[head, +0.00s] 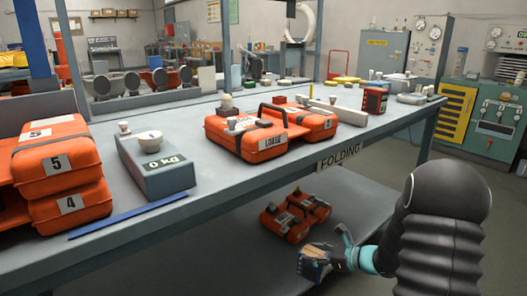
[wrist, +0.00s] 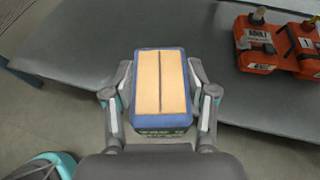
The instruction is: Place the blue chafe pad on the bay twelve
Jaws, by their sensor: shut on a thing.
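My gripper (head: 322,257) is shut on the blue chafe pad (wrist: 160,82), a block with a blue rim and a tan top split by a dark line. In the wrist view the fingers press its left and right sides. In the head view the pad (head: 314,266) shows small at the gripper's end, low in front of the bench and near its lower shelf. I cannot make out a label for bay twelve in either view.
The grey bench (head: 215,205) carries orange cases (head: 260,140), a grey scale (head: 160,168) and a blue strip (head: 128,216). Orange cases marked 5 and 4 (head: 68,206) stack at left. More orange units (head: 292,218) sit on the lower shelf (wrist: 85,45), whose near part is bare.

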